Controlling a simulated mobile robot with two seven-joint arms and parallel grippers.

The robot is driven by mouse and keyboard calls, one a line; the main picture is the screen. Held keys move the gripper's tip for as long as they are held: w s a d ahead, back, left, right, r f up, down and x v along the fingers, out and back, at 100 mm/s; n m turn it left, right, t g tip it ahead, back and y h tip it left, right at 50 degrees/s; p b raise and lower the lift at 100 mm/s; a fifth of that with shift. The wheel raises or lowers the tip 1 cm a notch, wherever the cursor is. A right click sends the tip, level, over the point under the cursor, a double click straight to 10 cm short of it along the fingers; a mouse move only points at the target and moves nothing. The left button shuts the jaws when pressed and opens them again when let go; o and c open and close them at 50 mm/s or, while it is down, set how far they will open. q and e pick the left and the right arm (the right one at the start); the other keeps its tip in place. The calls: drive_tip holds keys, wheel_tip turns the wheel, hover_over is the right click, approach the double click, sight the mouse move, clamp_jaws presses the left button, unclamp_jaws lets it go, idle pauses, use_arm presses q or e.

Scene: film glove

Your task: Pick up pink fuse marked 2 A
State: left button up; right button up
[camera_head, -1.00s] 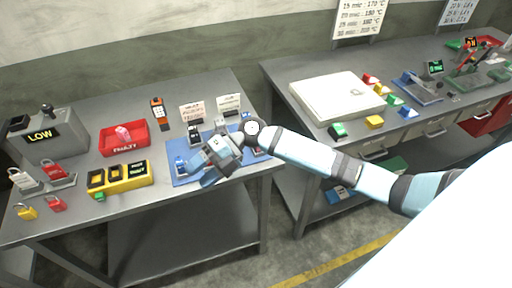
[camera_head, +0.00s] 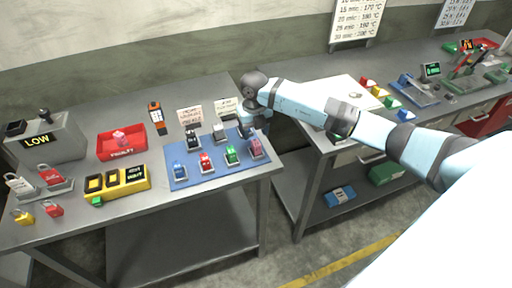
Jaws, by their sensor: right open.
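A pink fuse-like piece (camera_head: 256,148) sits in a small holder at the right end of the front row on the blue mat (camera_head: 192,182). Its marking is too small to read. My right gripper (camera_head: 249,130) is open and points down at the mat's back right, just behind and above the pink piece; its fingertips are hard to make out. Blue (camera_head: 179,168), red (camera_head: 206,162) and green (camera_head: 231,155) pieces stand in the same row. Another pink piece (camera_head: 122,134) lies in the red tray (camera_head: 135,152) marked FAULTY. My left gripper is not in view.
A black piece (camera_head: 192,139) and a grey piece (camera_head: 219,131) stand at the mat's back, before two label cards (camera_head: 189,116). A yellow block (camera_head: 131,180) lies left of the mat. A second bench with a white panel (camera_head: 343,91) stands right, across a gap.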

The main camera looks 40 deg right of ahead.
sight(256, 142)
drive_tip(key=f, duration=0.1)
drive_tip(key=f+p, duration=0.1)
drive_tip(key=f, duration=0.2)
drive_tip(key=shift+s+f+p, duration=0.25)
drive_tip(key=shift+f+p, duration=0.05)
drive_tip(key=shift+f, duration=0.05)
drive_tip(key=shift+d+f, duration=0.1)
drive_tip(key=shift+f, duration=0.45)
drive_tip(key=c, duration=1)
